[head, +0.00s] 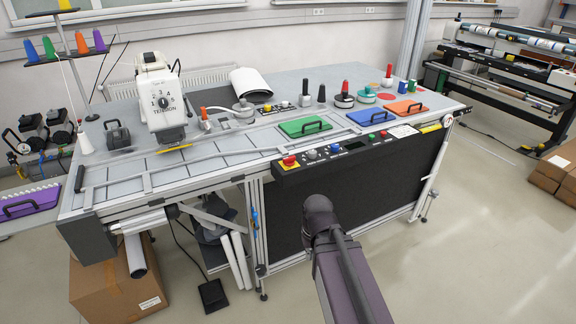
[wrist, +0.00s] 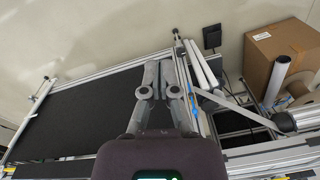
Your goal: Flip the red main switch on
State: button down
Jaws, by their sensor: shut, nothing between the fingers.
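The control panel (head: 350,149) runs along the front edge of the work table. My gripper (wrist: 158,68) is shut and empty in the wrist view, in front of the table's black front panel (wrist: 85,112). No red switch shows in that view. In the head view my arm covers part of the black front, and the gripper's fingers are not visible.
The table top holds a green tray (head: 304,127), a blue tray (head: 367,117), an orange tray (head: 403,108) and several stamp-like tools. An embroidery machine (head: 163,103) stands at left. A cardboard box (head: 118,280) and foot pedal (head: 213,295) are on the floor.

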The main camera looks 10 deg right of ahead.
aim_at(286, 161)
jog(key=w+a+n+t+y+b, duration=0.2)
jog(key=w+n+t+y+b, duration=0.15)
jog(key=w, duration=0.45)
jog(key=w+a+n+t+y+b, duration=0.2)
jog(key=w+a+t+y+b, duration=0.15)
jog(key=w, duration=0.45)
jog(key=w+d+r+m+t+h+b, duration=0.1)
jog(key=w+d+r+m+t+b, duration=0.1)
jog(key=w+d+r+t+b, duration=0.2)
jog(key=w+d+t+b, duration=0.3)
jog(key=w+d+t, duration=0.2)
jog(key=w+d, duration=0.1)
jog(key=shift+w+d+t+h, duration=0.3)
jog(key=shift+w+t+h, duration=0.1)
jog(key=shift+w, duration=0.4)
jog(key=shift+w, duration=0.1)
jog(key=x, duration=1.3)
jog(key=shift+w+a, duration=0.2)
jog(key=shift+w, duration=0.15)
jog(key=shift+a+m, duration=0.15)
jog(key=shift+m, duration=0.1)
